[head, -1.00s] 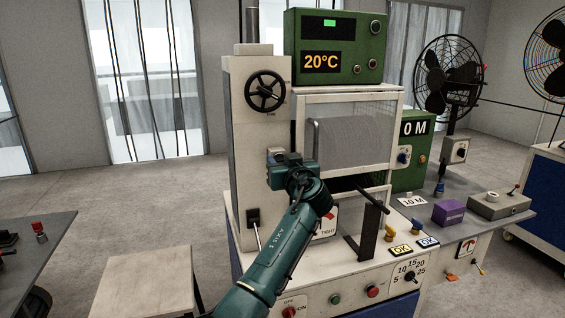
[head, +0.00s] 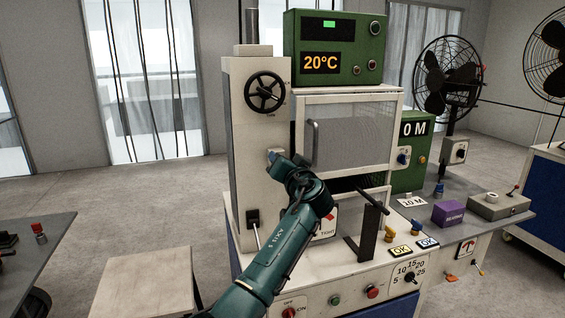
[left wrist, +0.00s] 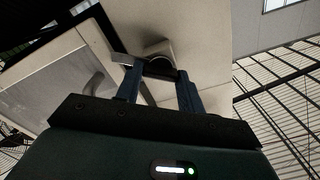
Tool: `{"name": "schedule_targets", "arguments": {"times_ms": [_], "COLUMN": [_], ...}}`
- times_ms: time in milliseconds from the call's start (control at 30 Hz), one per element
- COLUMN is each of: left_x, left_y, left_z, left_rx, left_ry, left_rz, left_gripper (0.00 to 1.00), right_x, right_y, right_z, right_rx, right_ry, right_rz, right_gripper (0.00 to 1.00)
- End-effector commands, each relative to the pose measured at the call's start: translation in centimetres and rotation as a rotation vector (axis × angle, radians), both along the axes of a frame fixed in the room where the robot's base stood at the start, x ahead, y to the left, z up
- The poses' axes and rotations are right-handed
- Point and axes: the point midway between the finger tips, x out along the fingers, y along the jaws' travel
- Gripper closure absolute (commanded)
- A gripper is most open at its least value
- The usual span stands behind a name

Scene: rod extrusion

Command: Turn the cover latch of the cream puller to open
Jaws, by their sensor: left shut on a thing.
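The cream puller (head: 258,110) is a tall cream machine with a dark handwheel and a windowed cover (head: 347,132) at its right. The cover latch (head: 273,154) is a small pale block on the column's front, left of the cover, mostly hidden by my left gripper (head: 279,158). In the left wrist view my left gripper (left wrist: 158,72) has its two fingers on either side of the latch (left wrist: 157,50), shut on it. A dark curved part shows between the fingertips. My right gripper is not in view.
A dark lever (head: 373,202) and an upright dark plate (head: 368,232) stand right of my forearm. A green temperature box (head: 334,48) sits on top. The front panel has knobs and buttons. A purple box (head: 448,213) lies on the right bench. A wooden stool (head: 145,278) stands at left.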

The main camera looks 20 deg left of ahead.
Motion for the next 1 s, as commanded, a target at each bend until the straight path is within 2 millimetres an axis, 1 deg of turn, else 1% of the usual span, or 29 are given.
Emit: {"name": "schedule_targets", "arguments": {"times_ms": [100, 367, 600, 767, 1000], "left_x": [0.0, 0.0, 0.1, 0.1, 0.1], "left_y": [0.0, -0.1, -0.1, -0.1, -0.1], "left_z": [0.1, 0.2, 0.1, 0.0, -0.1], "left_rx": [0.094, 0.298, 0.486, 0.597, 0.727], "left_ry": [0.063, 0.202, 0.329, 0.404, 0.491], "left_rz": [0.0, 0.001, 0.0, 0.0, 0.0], "left_gripper": [0.85, 0.85, 0.85, 0.85, 0.85], "right_x": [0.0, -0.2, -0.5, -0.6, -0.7], "right_y": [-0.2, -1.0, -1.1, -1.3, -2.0], "right_z": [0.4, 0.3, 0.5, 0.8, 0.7], "right_rx": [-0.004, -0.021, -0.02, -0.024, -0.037], "right_ry": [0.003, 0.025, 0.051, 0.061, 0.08], "right_rz": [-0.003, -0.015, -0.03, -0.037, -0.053], "right_gripper": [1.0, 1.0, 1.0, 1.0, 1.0]}}
